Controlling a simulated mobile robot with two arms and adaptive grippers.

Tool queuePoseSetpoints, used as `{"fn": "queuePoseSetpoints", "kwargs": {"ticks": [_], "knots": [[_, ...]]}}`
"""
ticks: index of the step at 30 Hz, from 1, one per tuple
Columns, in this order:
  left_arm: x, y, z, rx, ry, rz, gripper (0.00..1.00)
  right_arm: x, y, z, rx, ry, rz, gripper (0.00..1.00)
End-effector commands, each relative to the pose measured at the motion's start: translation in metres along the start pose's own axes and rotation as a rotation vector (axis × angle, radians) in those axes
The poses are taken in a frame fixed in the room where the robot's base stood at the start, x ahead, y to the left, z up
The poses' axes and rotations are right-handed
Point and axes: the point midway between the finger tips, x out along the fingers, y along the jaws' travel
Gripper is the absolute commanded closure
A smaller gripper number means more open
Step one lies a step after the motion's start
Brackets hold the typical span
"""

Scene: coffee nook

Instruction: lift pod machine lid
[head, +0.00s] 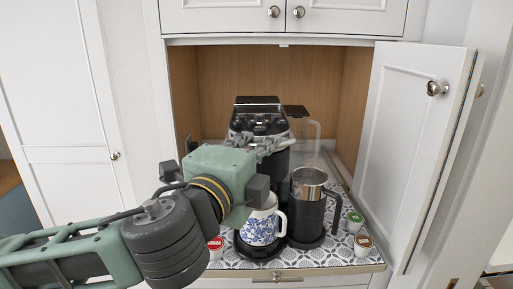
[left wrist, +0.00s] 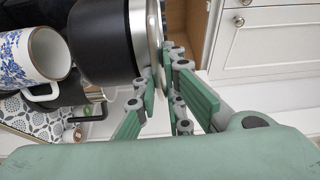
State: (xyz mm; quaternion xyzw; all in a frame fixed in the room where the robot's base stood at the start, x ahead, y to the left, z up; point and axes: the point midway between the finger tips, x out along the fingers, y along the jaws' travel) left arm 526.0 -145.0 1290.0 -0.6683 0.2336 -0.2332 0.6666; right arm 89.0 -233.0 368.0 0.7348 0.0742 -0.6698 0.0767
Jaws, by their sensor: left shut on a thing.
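The black pod machine (head: 262,158) with a silver band stands at the back of the nook; its dark top (head: 260,122) shows behind my gripper. My left gripper (head: 266,145) reaches in from the left at the machine's upper front. In the left wrist view its green-padded fingers (left wrist: 160,98) are shut on the silver rim of the pod machine lid (left wrist: 146,35), beside the black body (left wrist: 104,42). The fingers hide part of the rim, and I cannot tell how far the lid is raised. My right gripper is not in view.
A blue-and-white mug (head: 260,226) stands at the machine's front, below my gripper. A dark steel-rimmed pitcher (head: 307,210) stands to its right. Coffee pods (head: 362,245) lie on the patterned mat (head: 330,254). An open cabinet door (head: 415,160) bounds the right side.

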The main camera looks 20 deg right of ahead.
Motion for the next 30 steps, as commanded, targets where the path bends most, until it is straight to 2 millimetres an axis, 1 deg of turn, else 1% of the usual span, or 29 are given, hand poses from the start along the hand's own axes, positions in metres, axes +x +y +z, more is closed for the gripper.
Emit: {"fn": "queuePoseSetpoints", "kwargs": {"ticks": [5,8,15,17,23,30], "knots": [[0.0,-0.007,0.0,-0.002,-0.001,0.018,1.0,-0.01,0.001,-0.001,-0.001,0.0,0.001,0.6],[0.0,-0.016,0.0,-0.011,-0.002,0.038,1.0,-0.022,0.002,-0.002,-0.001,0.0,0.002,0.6],[0.003,-0.046,0.001,-0.046,-0.002,0.122,1.0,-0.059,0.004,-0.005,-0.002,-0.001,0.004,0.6],[0.004,-0.052,0.002,-0.044,-0.001,0.12,1.0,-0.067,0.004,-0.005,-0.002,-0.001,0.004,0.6],[0.01,-0.082,0.004,-0.044,-0.001,0.117,1.0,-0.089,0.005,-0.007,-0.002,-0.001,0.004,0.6],[0.024,-0.124,0.01,-0.043,-0.002,0.115,1.0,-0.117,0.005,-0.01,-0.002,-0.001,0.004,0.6]]}}
